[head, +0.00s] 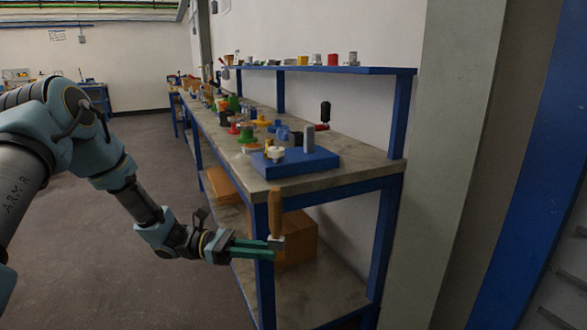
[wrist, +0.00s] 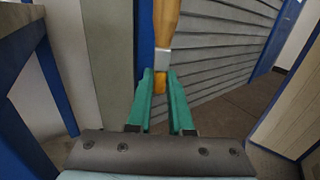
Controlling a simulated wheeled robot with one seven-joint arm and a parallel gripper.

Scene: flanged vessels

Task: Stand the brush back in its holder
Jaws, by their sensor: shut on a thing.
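My gripper (head: 272,246), with green fingers, is shut on the brush (head: 275,210). The brush is upright, wooden handle up and pale metal band at the fingers. It is in front of the workbench's near end, its top at about the benchtop's edge in the head view. In the wrist view, the brush (wrist: 166,22) stands between the fingertips (wrist: 160,78), with its yellowish lower end partly hidden. I cannot tell for sure which thing is the holder. A blue base (head: 318,161) on the near benchtop carries a grey-blue upright cylinder (head: 309,139) and a small white pot (head: 275,153).
The workbench (head: 335,184) has blue legs and holds several coloured flanged parts farther back. A blue shelf (head: 345,70) with small items runs above it. Cardboard boxes (head: 300,238) sit on the lower shelf. Open floor (head: 130,270) lies to the left.

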